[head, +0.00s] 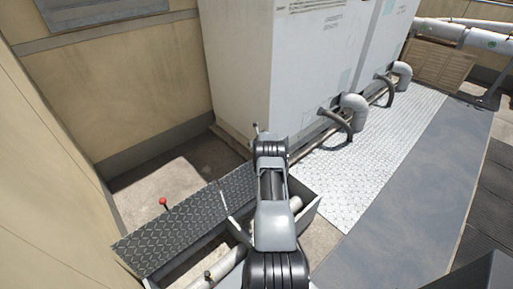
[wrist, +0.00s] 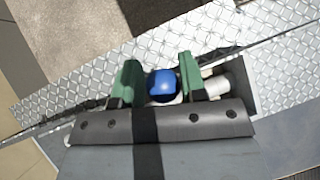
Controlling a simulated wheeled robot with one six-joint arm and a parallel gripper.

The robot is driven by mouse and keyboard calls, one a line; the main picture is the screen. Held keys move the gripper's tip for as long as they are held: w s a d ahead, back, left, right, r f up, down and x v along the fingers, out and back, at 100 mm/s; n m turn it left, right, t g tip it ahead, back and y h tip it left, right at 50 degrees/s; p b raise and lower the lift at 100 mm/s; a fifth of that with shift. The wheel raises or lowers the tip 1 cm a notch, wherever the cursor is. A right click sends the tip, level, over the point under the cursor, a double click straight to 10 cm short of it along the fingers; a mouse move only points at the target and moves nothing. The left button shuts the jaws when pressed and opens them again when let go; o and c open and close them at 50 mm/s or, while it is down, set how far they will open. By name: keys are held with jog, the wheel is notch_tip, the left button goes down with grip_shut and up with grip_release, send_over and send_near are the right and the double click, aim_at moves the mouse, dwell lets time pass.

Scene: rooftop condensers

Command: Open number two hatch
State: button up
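A dark diamond-plate hatch lid (head: 180,226) is tilted up along the back of an open floor trough (head: 305,217) in the head view. A red knob (head: 163,201) on a short stem shows at its far edge. I see no readable number on a hatch. In the wrist view my gripper (wrist: 161,70) has two green fingers spread apart. A blue round knob (wrist: 163,85) shows between them with small gaps on either side. I cannot tell how far below the fingertips it lies. In the head view my arm hides the gripper and part of the trough.
Pale pipe (head: 227,267) and a small brass fitting (head: 207,275) lie inside the trough. White condenser cabinets (head: 300,60) stand behind, with curved pipes (head: 355,104) at their base. Bright diamond-plate flooring (head: 365,150) and a grey walkway (head: 420,190) are clear on the right.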

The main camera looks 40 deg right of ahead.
jog(key=shift+o, duration=1.4)
jog(key=shift+f, duration=0.1)
jog(key=shift+o, duration=0.4)
jog(key=shift+r, duration=0.2)
jog(key=v, duration=1.3)
jog(key=shift+s+r, duration=0.2)
jog(key=shift+s, duration=0.05)
